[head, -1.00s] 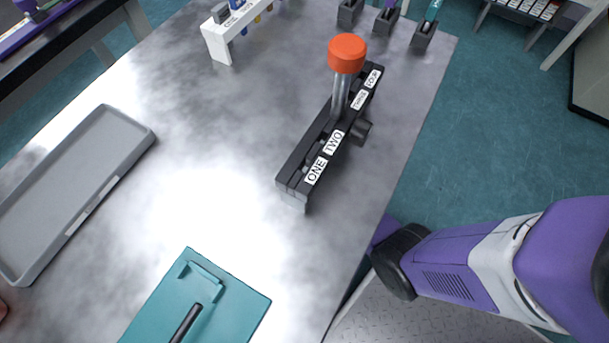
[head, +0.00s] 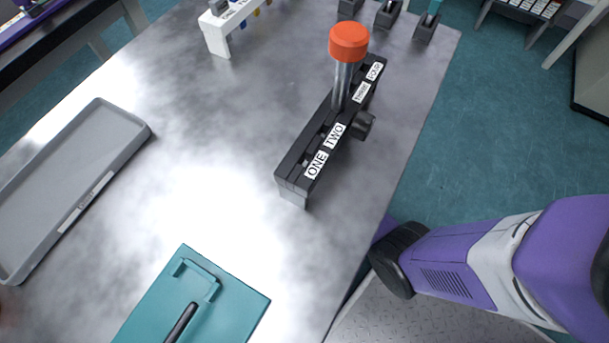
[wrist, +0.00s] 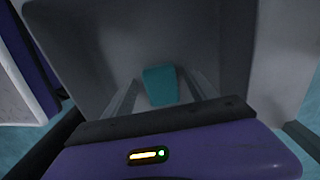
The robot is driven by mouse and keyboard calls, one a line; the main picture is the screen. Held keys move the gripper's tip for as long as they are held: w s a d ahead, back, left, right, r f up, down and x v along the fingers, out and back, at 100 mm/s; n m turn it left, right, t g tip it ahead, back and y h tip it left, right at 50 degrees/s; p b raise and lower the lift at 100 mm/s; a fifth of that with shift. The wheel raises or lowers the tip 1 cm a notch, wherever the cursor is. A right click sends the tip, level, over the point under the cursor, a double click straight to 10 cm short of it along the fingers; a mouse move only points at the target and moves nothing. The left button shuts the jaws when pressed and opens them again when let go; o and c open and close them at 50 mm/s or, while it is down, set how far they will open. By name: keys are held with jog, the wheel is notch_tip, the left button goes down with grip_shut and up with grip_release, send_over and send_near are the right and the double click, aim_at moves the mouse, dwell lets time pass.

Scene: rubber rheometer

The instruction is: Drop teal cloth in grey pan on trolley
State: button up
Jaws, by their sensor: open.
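In the wrist view, a small teal patch (wrist: 160,86), which looks like the teal cloth, shows beyond and between the fingers of my gripper (wrist: 160,98). Around it are dark grey walls and a surface that look like the inside of the grey pan (wrist: 205,40). My gripper is open, with its fingers pointing into this grey space. I cannot tell whether the cloth touches the fingers or rests on the pan floor. The head view shows my purple arm at the right but not my gripper, the cloth or the trolley.
In the head view, a metal table holds a labelled grey tray (head: 128,133), a teal board (head: 240,305) with a black handle, and a black rack (head: 292,180) with an orange-topped post (head: 349,42). A white rack (head: 217,38) stands behind.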

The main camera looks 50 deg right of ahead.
notch_tip(320, 180, up, 12)
jog(key=p, duration=0.5)
jog(key=shift+r, duration=0.1)
dwell(0.4)
